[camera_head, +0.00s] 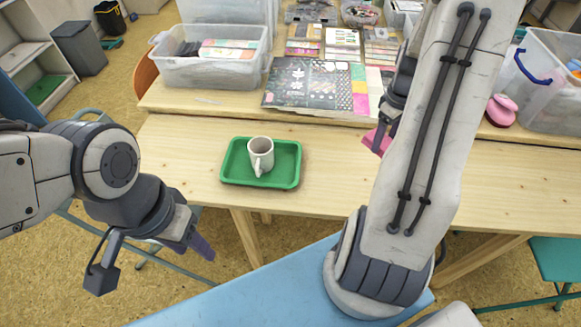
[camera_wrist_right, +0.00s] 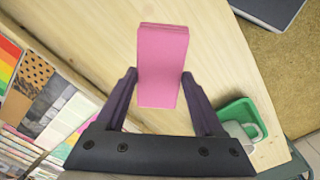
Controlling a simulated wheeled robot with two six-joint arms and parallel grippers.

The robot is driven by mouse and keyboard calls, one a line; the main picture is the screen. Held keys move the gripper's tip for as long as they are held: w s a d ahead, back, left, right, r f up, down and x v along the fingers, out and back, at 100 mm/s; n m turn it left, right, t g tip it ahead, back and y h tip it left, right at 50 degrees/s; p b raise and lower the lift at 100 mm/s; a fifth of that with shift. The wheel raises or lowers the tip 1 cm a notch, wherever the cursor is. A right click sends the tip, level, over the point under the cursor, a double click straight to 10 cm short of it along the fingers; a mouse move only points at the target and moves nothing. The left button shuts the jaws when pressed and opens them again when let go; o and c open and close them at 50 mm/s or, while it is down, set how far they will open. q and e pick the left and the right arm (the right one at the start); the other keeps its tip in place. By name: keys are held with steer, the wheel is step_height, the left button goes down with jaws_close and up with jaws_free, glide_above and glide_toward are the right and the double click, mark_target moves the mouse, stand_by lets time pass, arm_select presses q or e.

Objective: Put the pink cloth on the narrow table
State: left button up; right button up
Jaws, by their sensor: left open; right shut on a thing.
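The pink cloth (camera_wrist_right: 163,50) is a flat, folded rectangle between the fingers of my right gripper (camera_wrist_right: 158,80) in the right wrist view. In the head view a corner of the cloth (camera_head: 377,140) shows below the dark right gripper, partly behind my right arm. The cloth is over the long, narrow-looking wooden table (camera_head: 330,170); I cannot tell whether it touches the top. My left gripper (camera_head: 201,248) is open and empty, pointing down in front of the table's left part.
A green tray (camera_head: 293,183) with a white mug (camera_head: 260,155) stands on the front wooden table. Behind it, another wooden surface holds papers (camera_head: 305,88) and clear bins (camera_head: 208,72). A light blue surface (camera_head: 260,300) lies nearest me. The table left of the tray is clear.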

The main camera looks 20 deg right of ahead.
steer(key=shift+s+d, duration=0.4)
steer(key=w+a+f, duration=0.1)
steer(key=a+f, duration=0.1)
steer(key=a, duration=0.1)
steer(key=w+a+f, duration=0.2)
steer(key=a, duration=0.1)
steer(key=w+a+f, duration=0.2)
steer(key=a, duration=0.2)
steer(key=shift+f, duration=2.3)
steer(key=shift+f, duration=0.1)
steer(key=shift+f, duration=0.15)
steer(key=o, duration=1.3)
steer(key=shift+o, duration=0.2)
